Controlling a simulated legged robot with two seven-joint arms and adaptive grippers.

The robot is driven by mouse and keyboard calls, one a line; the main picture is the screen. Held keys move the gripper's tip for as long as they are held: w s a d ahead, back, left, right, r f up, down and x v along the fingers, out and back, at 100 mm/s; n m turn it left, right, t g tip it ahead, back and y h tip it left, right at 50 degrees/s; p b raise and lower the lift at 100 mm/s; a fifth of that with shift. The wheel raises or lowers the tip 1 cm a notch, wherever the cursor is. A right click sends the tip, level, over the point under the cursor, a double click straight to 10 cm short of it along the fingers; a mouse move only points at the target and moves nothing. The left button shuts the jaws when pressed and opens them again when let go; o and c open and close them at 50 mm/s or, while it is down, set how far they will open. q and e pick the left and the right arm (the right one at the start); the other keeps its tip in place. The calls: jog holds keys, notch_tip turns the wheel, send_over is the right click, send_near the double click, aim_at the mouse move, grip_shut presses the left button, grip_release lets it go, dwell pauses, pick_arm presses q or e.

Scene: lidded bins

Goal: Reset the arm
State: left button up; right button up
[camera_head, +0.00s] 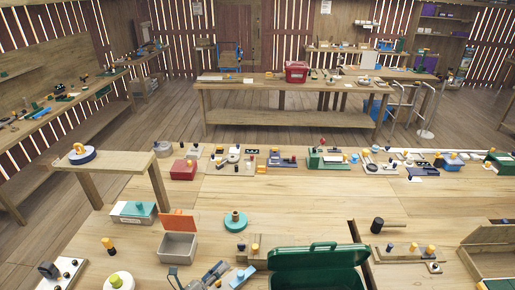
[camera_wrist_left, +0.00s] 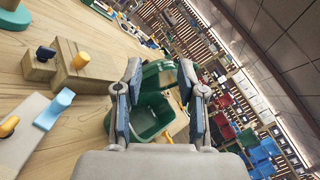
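My left gripper (camera_head: 198,278) is at the bottom of the head view, low over the near part of the wooden table (camera_head: 290,205). In the left wrist view its two fingers (camera_wrist_left: 160,100) stand apart with nothing held between them. A green bin (camera_head: 318,270) with a handled lid is to the right of the gripper in the head view. In the left wrist view the green bin (camera_wrist_left: 150,122) shows beyond the fingers, its lid raised and its inside visible. My right gripper is not in view.
A grey bin (camera_head: 177,246) with a raised orange lid stands behind the gripper. Wooden blocks with knobs (camera_head: 253,250) sit between the gripper and the green bin. A teal round piece (camera_head: 235,221) and a black-headed mallet (camera_head: 378,225) lie farther back. The table's middle is fairly clear.

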pick_arm(q)
jog(key=s+a+n+t+y, duration=0.1)
jog(key=a+n+t+y, duration=0.3)
jog(key=n, duration=0.4)
jog(key=a+n+t+y, duration=0.1)
jog(key=a+n+y, duration=0.3)
jog(key=n+y, duration=0.3)
jog(key=s+a+f+n+g+y, duration=0.55)
jog(key=s+f+n+g, duration=0.3)
jog(key=f+n, duration=0.45)
jog(key=s+d+f+n+g+h, duration=0.2)
jog(key=s+f+g, duration=0.15)
jog(key=s, duration=0.45)
jog(key=s+d+f+n+g+h, duration=0.2)
jog(key=s+f+n+g, duration=0.15)
jog(key=s, duration=0.45)
jog(key=s+f+m+g+b, duration=0.1)
jog(key=s+f+g+b, duration=0.15)
jog(key=f, duration=2.75)
jog(key=s+a+f, duration=0.2)
jog(key=s+f, duration=1.3)
jog(key=s, duration=0.2)
jog(key=shift+s+a+f, duration=0.15)
jog(key=shift+s+f, duration=0.1)
jog(key=shift+f, duration=0.1)
